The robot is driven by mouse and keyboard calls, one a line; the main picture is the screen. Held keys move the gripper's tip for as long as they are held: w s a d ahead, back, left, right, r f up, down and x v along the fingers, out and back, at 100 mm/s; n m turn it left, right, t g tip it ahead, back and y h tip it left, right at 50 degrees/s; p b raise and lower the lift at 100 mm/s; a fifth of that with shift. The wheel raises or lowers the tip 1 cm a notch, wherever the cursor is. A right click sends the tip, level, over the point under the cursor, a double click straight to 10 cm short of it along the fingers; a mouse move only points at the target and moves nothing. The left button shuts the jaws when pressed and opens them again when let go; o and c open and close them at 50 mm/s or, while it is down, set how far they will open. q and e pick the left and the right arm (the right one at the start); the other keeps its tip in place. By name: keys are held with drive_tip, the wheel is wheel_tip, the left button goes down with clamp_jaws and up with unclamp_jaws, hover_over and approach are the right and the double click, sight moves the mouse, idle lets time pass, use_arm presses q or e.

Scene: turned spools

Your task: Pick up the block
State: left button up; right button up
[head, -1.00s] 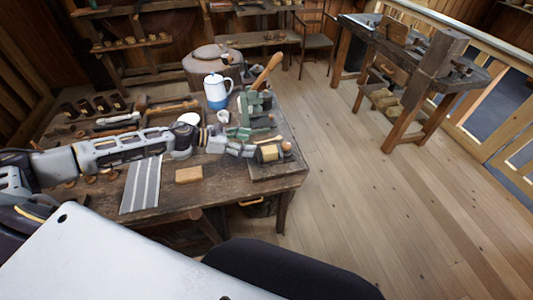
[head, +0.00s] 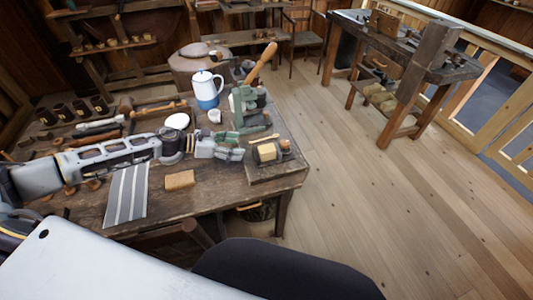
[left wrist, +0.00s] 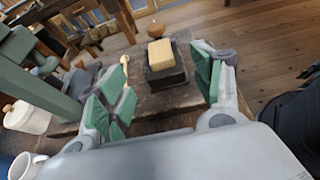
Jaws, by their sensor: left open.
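A pale yellow wooden block (head: 267,152) sits on a dark base near the table's right front corner. It also shows in the left wrist view (left wrist: 160,54), beyond the fingertips and roughly between them. My left gripper (head: 238,153) is just left of the block in the head view, low over the table. In the left wrist view its green-padded fingers (left wrist: 168,92) are spread wide with nothing between them. The block is apart from the fingers. My right gripper is not in view.
A tan block (head: 180,180) lies on the table in front of my left arm, beside a grey striped mat (head: 127,193). A green machine (head: 248,108), a blue-white jug (head: 207,90) and a white cup (head: 214,116) stand behind the gripper. Open floor lies right of the table.

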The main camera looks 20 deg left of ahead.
sight(267, 152)
use_arm(q)
drive_tip(key=shift+p+x, duration=0.85)
drive_tip(key=shift+x, duration=3.2)
drive_tip(key=shift+w+d+f, duration=0.1)
drive_tip(key=shift+w, duration=0.1)
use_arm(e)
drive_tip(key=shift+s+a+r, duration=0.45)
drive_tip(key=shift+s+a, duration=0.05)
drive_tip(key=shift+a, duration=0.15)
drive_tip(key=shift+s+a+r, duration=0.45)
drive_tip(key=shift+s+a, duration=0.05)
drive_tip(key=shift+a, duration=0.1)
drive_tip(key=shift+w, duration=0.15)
